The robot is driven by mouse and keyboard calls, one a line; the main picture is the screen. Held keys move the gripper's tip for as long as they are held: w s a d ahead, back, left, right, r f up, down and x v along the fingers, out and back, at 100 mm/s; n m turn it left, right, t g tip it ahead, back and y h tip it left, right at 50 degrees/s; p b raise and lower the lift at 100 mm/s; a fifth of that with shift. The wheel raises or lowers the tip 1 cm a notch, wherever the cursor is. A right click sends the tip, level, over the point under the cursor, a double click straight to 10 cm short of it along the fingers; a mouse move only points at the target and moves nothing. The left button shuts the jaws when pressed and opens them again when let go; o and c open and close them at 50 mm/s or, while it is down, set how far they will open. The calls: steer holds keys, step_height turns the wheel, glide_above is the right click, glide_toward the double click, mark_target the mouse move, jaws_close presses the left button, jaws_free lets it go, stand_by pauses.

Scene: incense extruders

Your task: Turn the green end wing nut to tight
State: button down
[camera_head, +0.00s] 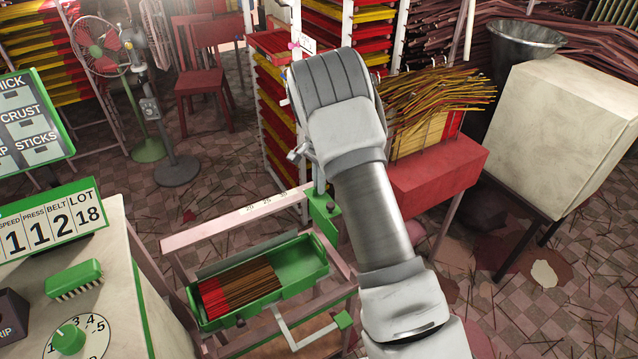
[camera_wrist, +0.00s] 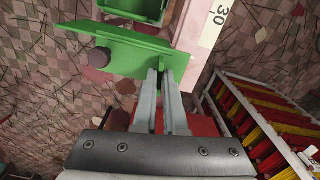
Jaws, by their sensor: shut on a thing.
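The scale rail's green end (camera_wrist: 130,50) shows in the wrist view as a flat green plate, with a round dark knob (camera_wrist: 98,57) on its left side. My gripper (camera_wrist: 163,72) is at the plate's right part, near the pale rail. Its two fingers are nearly together, shut on a small green tab, which I take as the green end wing nut (camera_wrist: 163,66). Most of the nut is hidden by the fingers, so its turn angle cannot be told. In the head view the green end (camera_head: 322,212) stands beside my arm, which hides most of my gripper.
The pale scale rail (camera_head: 235,216) runs left from the green end. Below it a green tray (camera_head: 312,262) holds red-tipped incense sticks (camera_head: 240,290). A rack of red and yellow trays (camera_wrist: 275,125) stands close at the right in the wrist view. A red table (camera_head: 430,175) stands right of my arm.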

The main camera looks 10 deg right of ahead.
steer(key=c, duration=1)
jaws_free()
steer(key=shift+r, duration=0.15)
steer(key=shift+r+p, duration=0.4)
steer(key=shift+r, duration=8.2)
